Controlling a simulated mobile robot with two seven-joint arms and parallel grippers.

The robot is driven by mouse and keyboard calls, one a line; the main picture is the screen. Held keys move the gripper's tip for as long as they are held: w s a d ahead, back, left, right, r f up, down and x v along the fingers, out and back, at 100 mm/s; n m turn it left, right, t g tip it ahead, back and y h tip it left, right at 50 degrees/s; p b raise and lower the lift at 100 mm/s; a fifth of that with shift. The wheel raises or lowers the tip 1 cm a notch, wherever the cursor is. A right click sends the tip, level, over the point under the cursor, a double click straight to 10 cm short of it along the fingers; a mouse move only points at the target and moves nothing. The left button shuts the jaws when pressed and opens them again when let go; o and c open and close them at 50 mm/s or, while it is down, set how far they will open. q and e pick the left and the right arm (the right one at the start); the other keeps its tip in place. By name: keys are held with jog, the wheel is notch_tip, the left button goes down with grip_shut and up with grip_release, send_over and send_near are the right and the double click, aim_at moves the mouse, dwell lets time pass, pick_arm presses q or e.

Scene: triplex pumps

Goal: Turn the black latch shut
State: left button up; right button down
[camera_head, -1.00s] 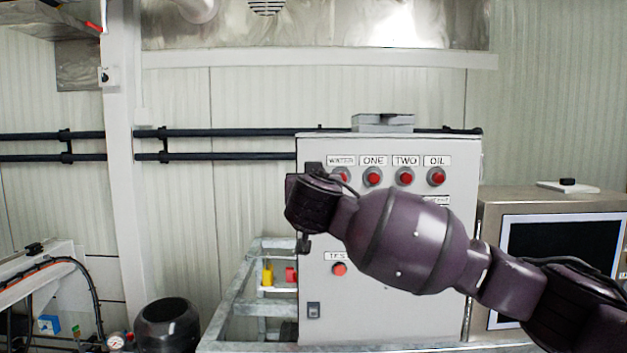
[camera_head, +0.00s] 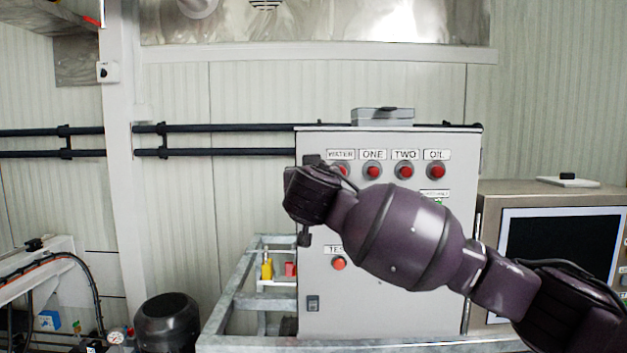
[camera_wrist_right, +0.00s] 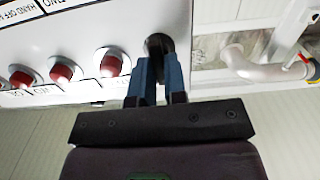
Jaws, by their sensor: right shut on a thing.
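In the right wrist view, a round black latch (camera_wrist_right: 158,44) sits on the pale cabinet face beside a red button. My right gripper (camera_wrist_right: 160,66) reaches it with two blue fingers, which are shut on it. How far the latch is turned cannot be told, as the fingers cover part of it. In the head view, my right arm crosses the grey cabinet (camera_head: 400,318) from the right. Its dark wrist hangs over the cabinet's upper left edge and hides the fingers and the latch. My left gripper is not in view.
Red buttons (camera_head: 373,172) line the cabinet's top, and another red button (camera_head: 339,264) sits lower. A second dark fitting (camera_head: 312,304) is at the cabinet's lower left. A screen (camera_head: 560,250) stands at right. A metal frame (camera_head: 225,300) lies left of the cabinet.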

pick_arm(q)
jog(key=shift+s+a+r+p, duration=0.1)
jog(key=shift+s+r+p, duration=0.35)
jog(key=shift+p, duration=0.8)
pick_arm(e)
jog(key=n, duration=1.7)
jog(key=shift+a+f, duration=0.2)
jog(key=shift+a, duration=0.05)
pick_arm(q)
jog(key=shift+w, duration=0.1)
pick_arm(e)
jog(key=shift+n, duration=0.4)
jog(key=c, duration=1.2)
grip_release()
jog(key=shift+o, duration=0.2)
jog(key=shift+s, duration=0.15)
